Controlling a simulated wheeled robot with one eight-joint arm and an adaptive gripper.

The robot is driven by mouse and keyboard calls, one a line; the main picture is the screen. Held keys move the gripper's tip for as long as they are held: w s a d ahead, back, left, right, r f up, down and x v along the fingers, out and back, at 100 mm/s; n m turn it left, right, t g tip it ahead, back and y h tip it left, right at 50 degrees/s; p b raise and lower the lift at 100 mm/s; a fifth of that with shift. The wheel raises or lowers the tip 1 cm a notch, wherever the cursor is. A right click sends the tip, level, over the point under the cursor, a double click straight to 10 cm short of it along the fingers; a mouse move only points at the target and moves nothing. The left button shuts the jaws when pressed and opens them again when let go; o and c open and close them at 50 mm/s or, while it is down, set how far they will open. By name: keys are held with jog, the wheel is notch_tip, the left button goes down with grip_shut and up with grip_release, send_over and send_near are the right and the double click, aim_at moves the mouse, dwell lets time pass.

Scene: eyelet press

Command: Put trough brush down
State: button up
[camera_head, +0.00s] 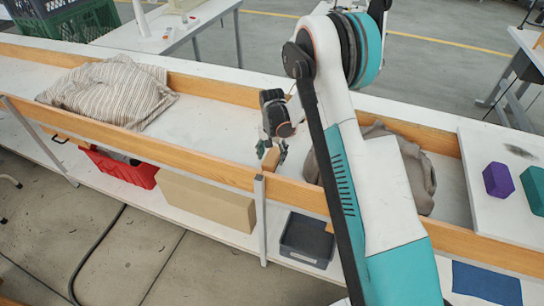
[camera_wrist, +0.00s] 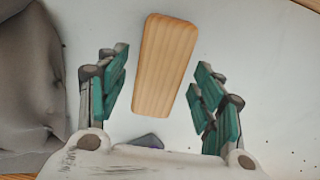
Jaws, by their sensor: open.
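The trough brush shows as a light wooden block with rounded corners (camera_wrist: 165,65) in the wrist view, slightly tilted; its bristles are not visible. It lies over the white trough floor (camera_wrist: 260,60). My gripper (camera_wrist: 163,78) is open, with a teal finger on each side of the block and a gap on both sides. In the head view the wooden block (camera_head: 271,159) shows small beside my gripper (camera_head: 277,148), low in the trough near its front board. Part of the block is hidden there by the fingers.
Grey cloth (camera_wrist: 30,75) lies left in the wrist view; it shows behind my arm in the head view (camera_head: 405,160). A striped cloth bundle (camera_head: 110,92) lies in the trough's left part. Wooden boards (camera_head: 200,160) edge the trough. Purple (camera_head: 497,179) and green blocks stand far right.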

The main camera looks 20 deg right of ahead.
notch_tip(320, 180, up, 11)
jog(key=p, duration=0.3)
notch_tip(320, 180, up, 12)
jog(key=n+t, duration=0.2)
send_over(272, 156)
jog(key=s, duration=0.5)
jog(key=s+r+n+t, duration=0.1)
jog(key=s+r, duration=0.6)
jog(key=r, duration=0.2)
jog(key=s+r+n+t, duration=0.2)
jog(key=s, duration=0.8)
jog(key=s+r+n+t, duration=0.1)
jog(key=s+n+t, duration=0.1)
jog(key=s, duration=0.9)
jog(key=shift+s+r, duration=0.3)
jog(key=shift+r, duration=0.05)
jog(key=shift+o, duration=0.5)
jog(key=shift+w, duration=0.1)
